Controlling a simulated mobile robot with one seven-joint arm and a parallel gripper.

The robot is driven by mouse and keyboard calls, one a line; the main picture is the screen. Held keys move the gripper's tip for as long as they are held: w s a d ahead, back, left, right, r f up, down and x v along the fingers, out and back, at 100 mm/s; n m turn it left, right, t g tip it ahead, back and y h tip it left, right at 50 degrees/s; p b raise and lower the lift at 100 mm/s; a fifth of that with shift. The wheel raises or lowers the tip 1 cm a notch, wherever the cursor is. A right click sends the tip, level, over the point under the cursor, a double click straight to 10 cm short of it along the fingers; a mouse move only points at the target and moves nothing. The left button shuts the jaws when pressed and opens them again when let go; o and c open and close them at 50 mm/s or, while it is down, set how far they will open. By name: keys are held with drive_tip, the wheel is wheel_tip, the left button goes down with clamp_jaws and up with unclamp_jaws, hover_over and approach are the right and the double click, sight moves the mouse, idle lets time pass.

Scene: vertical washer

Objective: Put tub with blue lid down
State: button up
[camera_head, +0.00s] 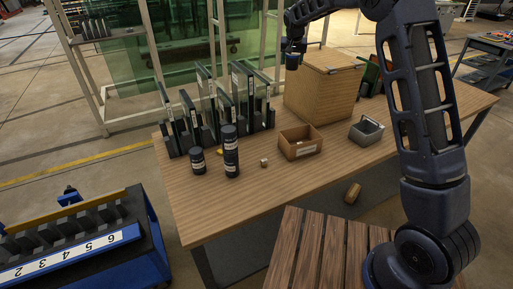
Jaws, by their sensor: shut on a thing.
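My gripper (294,50) hangs at the top centre, at the end of my dark arm, above the wooden table. It is shut on a small dark tub (292,63) with a bit of blue near its top. The tub is held in front of the left side of a large wooden box, and a gap to the tabletop shows below it. The fingers are small and dark here, so their exact contact with the tub is hard to see.
On the table (240,202) stand two dark cylinders (231,152), a small cube (264,162), an open wooden box (300,153), a grey bin (367,132), the large wooden box (322,90) and upright dark plates (240,95). The table's front left is clear.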

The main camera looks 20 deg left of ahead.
drive_tip(key=s+a+n, duration=0.1)
drive_tip(key=s+a, duration=0.4)
drive_tip(key=s, duration=0.7)
drive_tip(key=s+a, duration=0.5)
drive_tip(key=s, duration=0.7)
wheel_tip(320, 180, down, 26)
drive_tip(key=shift+f, duration=0.25)
drive_tip(key=shift+y, duration=0.3)
drive_tip(key=shift+f, duration=2.4)
drive_tip(key=shift+f, duration=0.15)
drive_tip(key=o, duration=1.1)
drive_tip(key=v, duration=1.2)
drive_tip(key=shift+r, duration=0.2)
